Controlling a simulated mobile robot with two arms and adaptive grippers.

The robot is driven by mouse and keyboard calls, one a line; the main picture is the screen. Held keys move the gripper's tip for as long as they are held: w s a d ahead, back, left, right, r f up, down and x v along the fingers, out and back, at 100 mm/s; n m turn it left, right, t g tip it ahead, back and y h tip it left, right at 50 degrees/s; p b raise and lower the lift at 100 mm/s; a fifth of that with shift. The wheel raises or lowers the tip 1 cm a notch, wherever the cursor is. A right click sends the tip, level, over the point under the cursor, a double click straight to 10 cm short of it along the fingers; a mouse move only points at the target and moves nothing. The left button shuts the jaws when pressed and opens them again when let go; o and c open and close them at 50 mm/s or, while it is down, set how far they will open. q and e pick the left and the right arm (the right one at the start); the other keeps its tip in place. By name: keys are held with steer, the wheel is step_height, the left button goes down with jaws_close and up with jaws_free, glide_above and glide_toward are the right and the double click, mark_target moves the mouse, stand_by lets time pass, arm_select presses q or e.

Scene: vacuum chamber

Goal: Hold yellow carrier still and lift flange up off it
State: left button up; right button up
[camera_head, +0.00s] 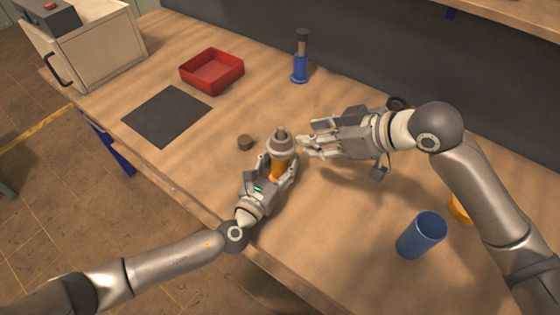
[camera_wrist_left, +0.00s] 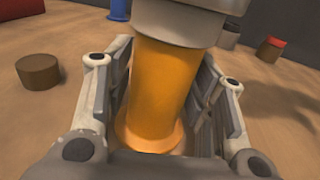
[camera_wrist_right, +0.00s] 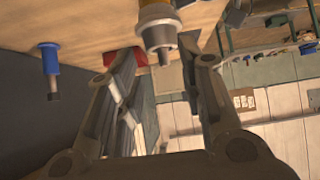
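The yellow carrier (camera_head: 279,168) stands upright on the table near its front edge. The grey flange (camera_head: 281,143) sits on top of it, with a narrow stub pointing up. My left gripper (camera_head: 279,170) has its fingers on both sides of the carrier, and they appear closed against it in the left wrist view (camera_wrist_left: 165,100). The flange's lower part (camera_wrist_left: 178,22) is above the fingers there. My right gripper (camera_head: 306,138) is open and empty, just right of the flange. In the right wrist view the flange (camera_wrist_right: 158,36) is beyond and between the spread fingertips.
A small brown cylinder (camera_head: 245,142) stands just left of the carrier. A dark mat (camera_head: 168,116), a red tray (camera_head: 212,71) and a blue holder (camera_head: 300,72) are farther back. A blue cup (camera_head: 421,236) and an orange object (camera_head: 459,209) are at the right.

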mark_target(283, 138)
arm_select(q)
jaws_close()
arm_select(e)
steer(key=o, duration=0.4)
steer(key=shift+f, duration=0.15)
steer(key=shift+o, duration=1.2)
steer(key=shift+s+f, duration=0.1)
steer(key=shift+f, duration=0.1)
steer(key=o, duration=0.5)
steer(key=shift+s+d+f+m+t, duration=0.15)
steer(key=shift+s+f+m+t, duration=0.25)
steer(key=shift+m+t, duration=0.4)
steer(key=shift+s+r+t+y, duration=0.1)
steer(key=shift+s+t+y, duration=0.4)
steer(key=shift+s+t, duration=0.3)
steer(key=x, duration=1.2)
steer(key=shift+w+r, duration=0.1)
steer(key=shift+r, duration=0.05)
